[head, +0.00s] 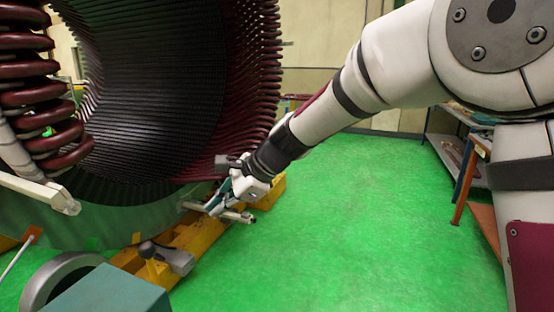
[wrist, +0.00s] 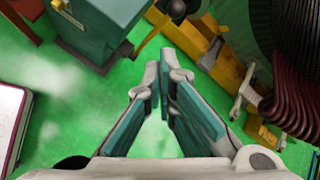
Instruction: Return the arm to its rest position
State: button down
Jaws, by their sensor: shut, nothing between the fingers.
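My arm (head: 322,108) reaches from the upper right down to the left in the head view. My gripper (head: 215,207) is at its end, low in front of the stator's right lower edge. In the wrist view my gripper (wrist: 165,68) shows its two teal-lined fingers with the tips together and nothing between them. The large stator (head: 165,90), with dark red coil ends, fills the left of the head view. Its coils also show at the right edge of the wrist view (wrist: 292,100). I cannot tell the exact gap between gripper and stator.
A yellow base frame (head: 200,238) lies below the stator, beside my gripper. A teal box (head: 112,292) stands at the front left, and a shelf (head: 462,165) stands at the right. The green floor (head: 350,230) between them is clear.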

jog(key=s+d+r+n+t+h+p, duration=0.1)
jog(key=s+d+r+n+h, duration=0.1)
jog(key=s+d+r+n, duration=0.4)
jog(key=s+d+r+n+h+p, duration=0.1)
jog(key=s+d+h, duration=0.1)
jog(key=s+d, duration=0.75)
jog(key=s+d+n+t+h+p, duration=0.1)
jog(key=s+d+n+h, duration=0.3)
jog(key=s+d, duration=1.3)
jog(key=n+p, duration=0.1)
jog(key=n, duration=0.1)
jog(key=shift+s+f+n, duration=0.2)
jog(key=shift+f+n, duration=0.1)
jog(key=shift+n, duration=0.1)
jog(key=shift+d, duration=0.1)
